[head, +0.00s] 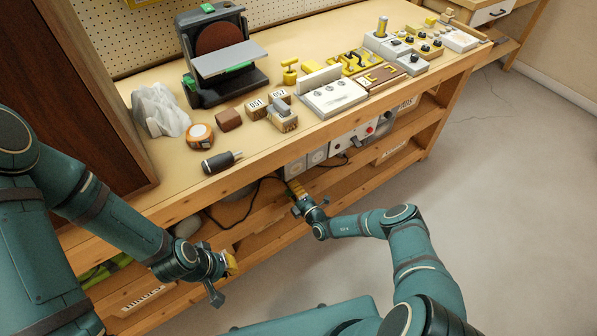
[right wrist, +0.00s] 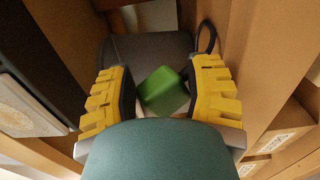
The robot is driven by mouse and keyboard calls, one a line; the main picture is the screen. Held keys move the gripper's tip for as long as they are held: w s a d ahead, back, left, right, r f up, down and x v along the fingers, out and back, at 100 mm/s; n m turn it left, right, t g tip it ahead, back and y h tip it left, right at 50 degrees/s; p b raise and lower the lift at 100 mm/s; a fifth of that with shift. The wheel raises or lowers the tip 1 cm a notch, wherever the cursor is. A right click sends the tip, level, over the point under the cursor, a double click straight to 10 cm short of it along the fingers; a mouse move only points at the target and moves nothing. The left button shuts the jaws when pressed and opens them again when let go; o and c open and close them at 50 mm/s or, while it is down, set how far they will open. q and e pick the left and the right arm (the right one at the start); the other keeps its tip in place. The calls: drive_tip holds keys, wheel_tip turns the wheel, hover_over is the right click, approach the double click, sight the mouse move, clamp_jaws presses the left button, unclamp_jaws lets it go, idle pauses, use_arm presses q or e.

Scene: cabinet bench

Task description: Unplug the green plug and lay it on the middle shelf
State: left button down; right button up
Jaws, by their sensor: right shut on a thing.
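The green plug (right wrist: 165,92) shows in the right wrist view between the yellow-padded fingers of my right gripper (right wrist: 163,88), which is shut on it. In the head view this gripper (head: 296,190) is under the bench top, just below pale socket plates (head: 295,168); the plug cannot be made out there. I cannot tell whether the plug is in or out of a socket. The shelf boards (head: 262,213) run below the bench top. My left gripper (head: 225,272) is in front of the bench at the lower left, away from the plug; its opening is unclear.
A dark cable (head: 238,221) runs along under the bench, and a dark loop (right wrist: 206,38) shows beside the right fingers. A panel with a red button (head: 369,130) is right of the sockets. The bench top (head: 250,153) holds a sander (head: 218,55) and several blocks. Floor at right is clear.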

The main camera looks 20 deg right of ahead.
drive_tip(key=shift+x, duration=3.2)
drive_tip(key=o, duration=1.5)
drive_tip(key=shift+o, duration=0.2)
drive_tip(key=shift+s, duration=0.1)
drive_tip(key=shift+f, duration=0.1)
